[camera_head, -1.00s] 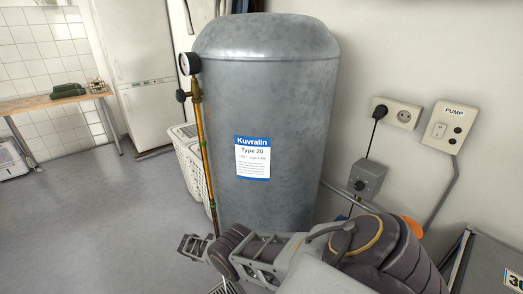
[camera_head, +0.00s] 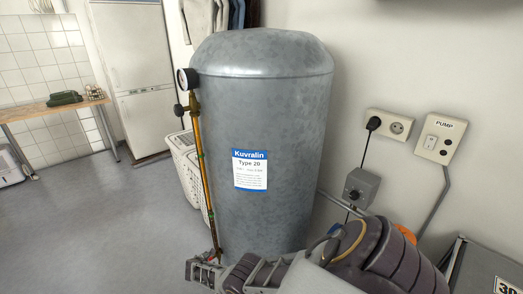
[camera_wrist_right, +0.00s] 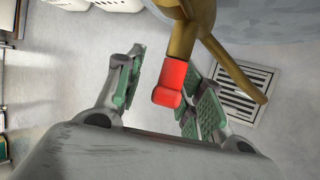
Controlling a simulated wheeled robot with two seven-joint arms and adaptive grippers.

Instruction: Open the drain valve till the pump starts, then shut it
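A grey pressure tank (camera_head: 265,115) labelled Kuvralin Type 20 stands in the middle of the head view. A brass pipe (camera_head: 202,165) with a dial gauge (camera_head: 187,78) runs down its left side. In the right wrist view a brass drain valve (camera_wrist_right: 188,35) has a red handle (camera_wrist_right: 172,80) and a spout (camera_wrist_right: 236,72) pointing down right. My right gripper (camera_wrist_right: 165,92) is open, with the red handle between its green-padded fingers, nearer the right finger; contact cannot be told. In the head view this gripper (camera_head: 203,270) is low by the pipe's foot. My left gripper is out of view.
A panel marked PUMP (camera_head: 440,136) with a switch is on the right wall, beside a socket (camera_head: 388,125) and a grey box with a knob (camera_head: 361,187). A floor grate (camera_wrist_right: 246,92) lies below the spout. White baskets (camera_head: 186,165) stand behind the tank.

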